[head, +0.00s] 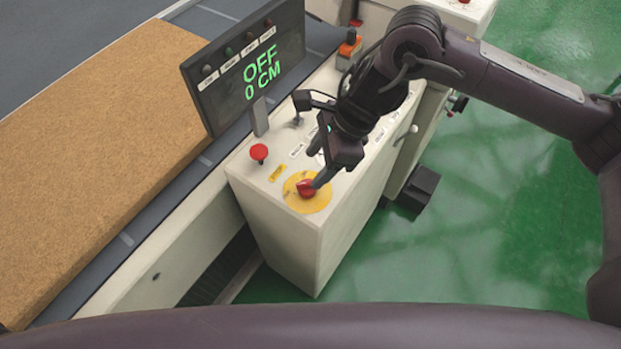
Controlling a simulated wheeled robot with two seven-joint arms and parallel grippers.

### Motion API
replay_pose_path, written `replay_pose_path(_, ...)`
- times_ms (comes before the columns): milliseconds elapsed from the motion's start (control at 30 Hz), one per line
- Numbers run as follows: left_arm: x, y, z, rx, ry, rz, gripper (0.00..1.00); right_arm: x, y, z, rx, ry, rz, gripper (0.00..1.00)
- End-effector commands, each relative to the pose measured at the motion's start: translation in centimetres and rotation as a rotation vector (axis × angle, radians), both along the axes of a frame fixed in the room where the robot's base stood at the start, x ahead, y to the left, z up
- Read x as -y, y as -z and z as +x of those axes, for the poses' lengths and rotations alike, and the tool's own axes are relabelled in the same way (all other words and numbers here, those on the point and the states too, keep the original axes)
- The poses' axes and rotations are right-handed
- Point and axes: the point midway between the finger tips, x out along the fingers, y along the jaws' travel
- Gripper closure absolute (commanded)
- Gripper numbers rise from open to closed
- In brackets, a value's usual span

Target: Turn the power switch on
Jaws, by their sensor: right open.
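The power switch (305,187) is a red knob on a round yellow plate (318,204), on top of the white control box near its front corner. My right gripper (317,176) reaches down over the box from the right. It is open, with its fingertips right at the red knob; one finger overlaps the knob's right side. I cannot tell whether it touches. The display (247,66) reads "OFF" and "0 CM" in green. My left gripper is not in view.
The white control box (277,219) also carries a red mushroom button (259,152), small labelled switches and an orange switch (349,46) farther back. A brown mattress (100,150) lies on the conveyor to the left. The green floor (460,240) at the right is mostly clear.

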Motion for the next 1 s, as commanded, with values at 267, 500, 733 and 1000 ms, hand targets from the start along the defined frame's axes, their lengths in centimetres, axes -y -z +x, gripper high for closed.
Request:
replay_pose_path(267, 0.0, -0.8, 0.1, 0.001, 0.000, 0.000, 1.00, 0.9, 1.1, 0.1, -0.003, -0.051, -0.041, 0.45)
replay_pose_path(500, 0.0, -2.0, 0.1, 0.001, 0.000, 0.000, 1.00, -0.6, 4.7, -0.2, -0.002, -0.049, -0.039, 0.45)
replay_pose_path(733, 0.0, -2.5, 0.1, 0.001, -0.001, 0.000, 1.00, -1.4, 6.7, -0.2, 0.002, -0.047, -0.037, 0.45)
replay_pose_path(1000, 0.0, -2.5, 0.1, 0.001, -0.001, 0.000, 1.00, -1.5, 6.9, -0.2, 0.003, -0.047, -0.037, 0.45)
